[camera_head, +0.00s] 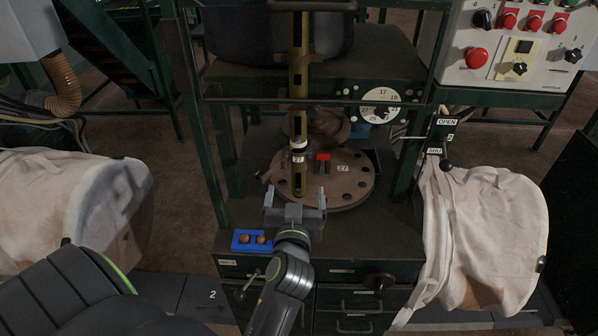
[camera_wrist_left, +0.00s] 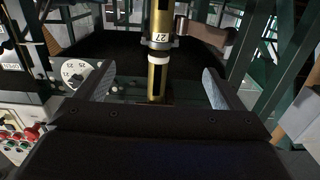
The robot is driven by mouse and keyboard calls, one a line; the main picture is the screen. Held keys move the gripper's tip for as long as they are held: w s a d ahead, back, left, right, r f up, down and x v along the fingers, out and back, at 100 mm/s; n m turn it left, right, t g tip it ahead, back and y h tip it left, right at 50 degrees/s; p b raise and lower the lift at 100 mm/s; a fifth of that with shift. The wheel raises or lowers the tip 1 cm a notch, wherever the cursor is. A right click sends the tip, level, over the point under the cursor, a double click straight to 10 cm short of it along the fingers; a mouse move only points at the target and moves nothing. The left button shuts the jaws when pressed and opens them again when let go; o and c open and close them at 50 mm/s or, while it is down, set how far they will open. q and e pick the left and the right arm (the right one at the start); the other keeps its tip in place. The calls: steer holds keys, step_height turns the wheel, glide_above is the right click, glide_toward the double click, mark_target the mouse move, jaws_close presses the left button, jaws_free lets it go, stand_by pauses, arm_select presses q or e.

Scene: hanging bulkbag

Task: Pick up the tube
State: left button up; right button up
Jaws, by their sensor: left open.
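The brass tube (camera_head: 298,90) stands upright, with a white ring and a "27" label on its lower part. It also shows in the left wrist view (camera_wrist_left: 160,22), lined up between my fingers. Its lower end appears over the front left of a round brown plate with holes (camera_head: 345,187); I cannot tell whether it sits in a hole. My left gripper (camera_head: 295,192) is open and empty, just in front of the tube's lower end. Its two fingers also show in the left wrist view (camera_wrist_left: 158,72), apart on either side of the tube. My right gripper is not in view.
A dark green frame (camera_head: 213,150) surrounds the plate. A red block (camera_head: 322,157) lies on the plate. A blue tray (camera_head: 252,241) with two round brown pieces sits front left. White bags (camera_head: 490,235) hang at right and left (camera_head: 75,205). A control panel (camera_head: 515,45) is top right.

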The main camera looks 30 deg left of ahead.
mark_target(298, 155)
arm_select(q)
steer(key=x, duration=0.7)
steer(key=r+x, duration=0.1)
steer(key=x, duration=0.3)
steer(key=shift+p, duration=0.3)
steer(key=shift+x, duration=3.2)
steer(key=shift+s+f, duration=0.1)
steer(key=shift+c, duration=0.4)
steer(key=c, duration=1.4)
